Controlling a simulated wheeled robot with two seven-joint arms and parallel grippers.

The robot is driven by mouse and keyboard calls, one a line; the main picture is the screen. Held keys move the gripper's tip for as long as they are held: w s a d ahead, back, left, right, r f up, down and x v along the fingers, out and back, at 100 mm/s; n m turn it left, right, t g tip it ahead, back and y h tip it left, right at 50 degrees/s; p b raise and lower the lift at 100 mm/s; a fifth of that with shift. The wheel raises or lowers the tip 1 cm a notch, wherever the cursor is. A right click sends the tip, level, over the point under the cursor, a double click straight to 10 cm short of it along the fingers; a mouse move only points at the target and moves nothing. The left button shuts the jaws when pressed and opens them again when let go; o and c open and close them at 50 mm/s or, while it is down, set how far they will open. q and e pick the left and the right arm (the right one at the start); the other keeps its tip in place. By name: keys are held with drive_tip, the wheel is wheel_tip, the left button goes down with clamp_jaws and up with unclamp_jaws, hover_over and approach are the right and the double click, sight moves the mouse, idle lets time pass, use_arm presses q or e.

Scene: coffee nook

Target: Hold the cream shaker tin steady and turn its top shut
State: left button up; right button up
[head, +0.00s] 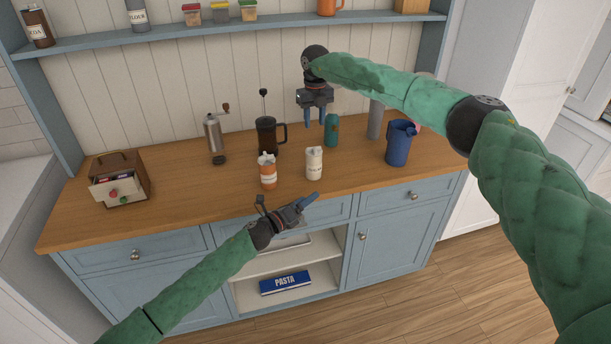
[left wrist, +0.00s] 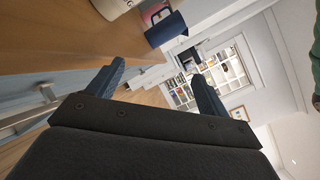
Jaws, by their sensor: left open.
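The cream shaker tin (head: 314,164) stands upright on the wooden counter, near its front edge, with a cream top on it. My left gripper (head: 309,199) is open and empty, just in front of the counter edge, below and apart from the tin. In the left wrist view its two blue fingers (left wrist: 158,70) are spread, and a cream container (left wrist: 113,5), apparently the tin, is cut off at the top edge. My right gripper (head: 314,117) is open, fingers pointing down, above and behind the tin, with nothing visible between them.
An orange shaker (head: 267,174) stands left of the cream tin. A French press (head: 267,137), a green canister (head: 331,131) and a grey cylinder (head: 375,120) stand behind. A blue pitcher (head: 398,146) is to the right. A grinder (head: 214,140) and wooden box (head: 119,181) are left.

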use_arm(q)
wheel_tip(320, 180, up, 2)
drive_tip(key=w+m, duration=0.2)
drive_tip(key=m+t+y, duration=0.2)
drive_tip(key=t+y, duration=0.2)
drive_tip(key=y, duration=0.3)
approach(311, 166)
drive_tip(key=x, duration=0.5)
drive_tip(key=shift+w, duration=0.1)
drive_tip(key=shift+x, duration=3.75)
drive_tip(key=shift+f, duration=0.15)
